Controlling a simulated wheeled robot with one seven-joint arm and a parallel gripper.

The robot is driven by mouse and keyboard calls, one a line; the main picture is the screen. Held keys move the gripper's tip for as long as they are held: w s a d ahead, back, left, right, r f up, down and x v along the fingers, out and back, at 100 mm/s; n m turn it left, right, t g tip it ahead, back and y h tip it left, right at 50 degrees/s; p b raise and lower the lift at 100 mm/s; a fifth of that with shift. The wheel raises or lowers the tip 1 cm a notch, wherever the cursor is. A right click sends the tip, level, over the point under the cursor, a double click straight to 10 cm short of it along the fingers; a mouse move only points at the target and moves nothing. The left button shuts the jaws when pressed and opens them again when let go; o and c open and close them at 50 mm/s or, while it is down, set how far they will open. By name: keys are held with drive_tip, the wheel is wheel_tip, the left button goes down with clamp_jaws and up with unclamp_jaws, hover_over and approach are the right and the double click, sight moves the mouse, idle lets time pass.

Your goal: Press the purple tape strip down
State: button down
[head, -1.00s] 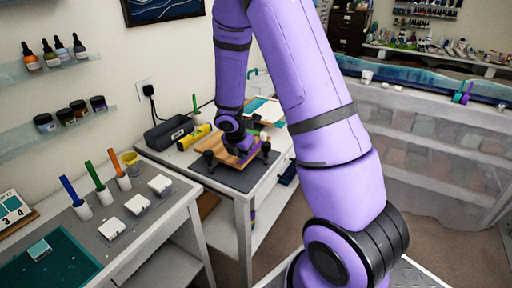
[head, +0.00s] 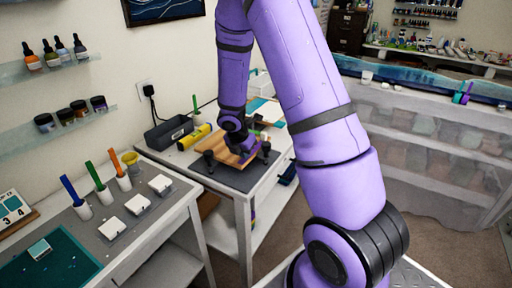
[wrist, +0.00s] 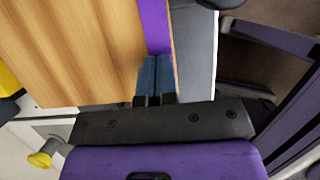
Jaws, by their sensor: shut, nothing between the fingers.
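The purple tape strip (wrist: 154,24) runs along the edge of a wooden board (wrist: 75,50) in the wrist view. My gripper (wrist: 155,60) is shut and empty, its two blue-grey fingers side by side with their tips over the strip. The fingers hide the part of the strip beneath them; I cannot tell whether they touch it. In the head view the board (head: 212,145) lies on the dark mat of the back table, and the strip (head: 248,157) shows as a small purple patch at its near right edge. My arm hides part of the board there.
Black clamp-like pieces (head: 209,157) stand at the board's edge. A yellow roll (head: 194,137) and a dark box (head: 168,132) lie to the left. The front left table holds coloured sticks in white cups (head: 83,211) and white blocks (head: 111,228).

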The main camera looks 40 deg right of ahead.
drive_tip(key=shift+d+f, duration=0.15)
drive_tip(key=shift+d, duration=0.3)
drive_tip(key=shift+w+d, duration=0.25)
drive_tip(key=shift+d, duration=0.5)
drive_tip(key=shift+w+d, duration=0.2)
drive_tip(key=shift+d, duration=0.1)
drive_tip(key=shift+d, duration=0.15)
drive_tip(key=shift+w+d+r, duration=0.2)
drive_tip(key=shift+w+d, duration=0.2)
drive_tip(key=shift+d, duration=0.4)
drive_tip(key=shift+d, duration=0.15)
